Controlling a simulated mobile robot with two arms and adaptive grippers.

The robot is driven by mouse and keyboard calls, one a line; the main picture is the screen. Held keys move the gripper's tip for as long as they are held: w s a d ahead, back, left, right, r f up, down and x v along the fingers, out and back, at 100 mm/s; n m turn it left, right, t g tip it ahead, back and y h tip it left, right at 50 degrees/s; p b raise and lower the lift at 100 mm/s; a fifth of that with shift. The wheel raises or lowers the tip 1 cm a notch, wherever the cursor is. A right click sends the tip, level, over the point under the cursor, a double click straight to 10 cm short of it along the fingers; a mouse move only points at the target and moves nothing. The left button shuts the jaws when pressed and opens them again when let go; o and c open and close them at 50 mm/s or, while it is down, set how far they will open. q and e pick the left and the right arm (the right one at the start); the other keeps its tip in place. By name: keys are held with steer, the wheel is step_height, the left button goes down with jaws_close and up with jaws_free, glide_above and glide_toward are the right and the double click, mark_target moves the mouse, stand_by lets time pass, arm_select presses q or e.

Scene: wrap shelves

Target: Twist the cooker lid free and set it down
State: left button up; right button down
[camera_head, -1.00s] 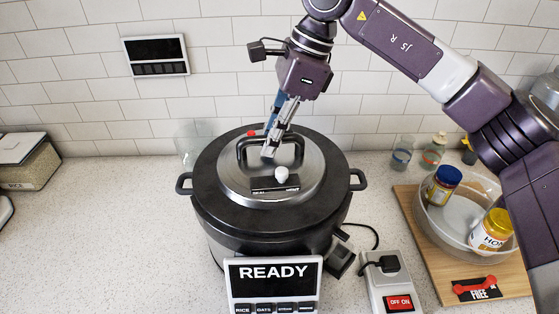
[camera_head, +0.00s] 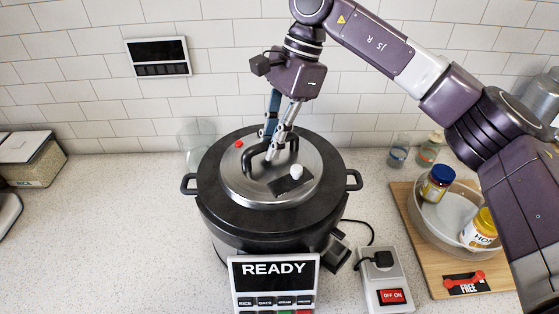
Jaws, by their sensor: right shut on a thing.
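The black cooker (camera_head: 225,222) stands on the counter, with READY on its front display (camera_head: 273,270). Its round lid (camera_head: 240,187) has a silver centre, a black arched handle (camera_head: 252,163), a white knob (camera_head: 296,171) and a red button (camera_head: 239,143). The lid sits on the cooker, its handle turned at an angle to the cooker's side grips. My right gripper (camera_head: 269,150) comes down from above and is shut on the lid handle. Its fingers partly hide the handle. My left gripper is not in view.
A wooden board (camera_head: 425,270) at the right bears a clear bowl (camera_head: 440,240) with two jars. A switch box (camera_head: 385,282) and cord lie right of the cooker. Small glasses (camera_head: 399,152) stand behind. The counter left of the cooker (camera_head: 110,220) is clear; a grain container (camera_head: 38,165) stands far left.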

steer(key=shift+w+r+p, duration=0.15)
steer(key=shift+r+p, duration=0.3)
steer(key=shift+r, duration=0.25)
steer(key=shift+r+p, duration=1)
steer(key=shift+r, duration=0.7)
steer(key=shift+f, duration=0.1)
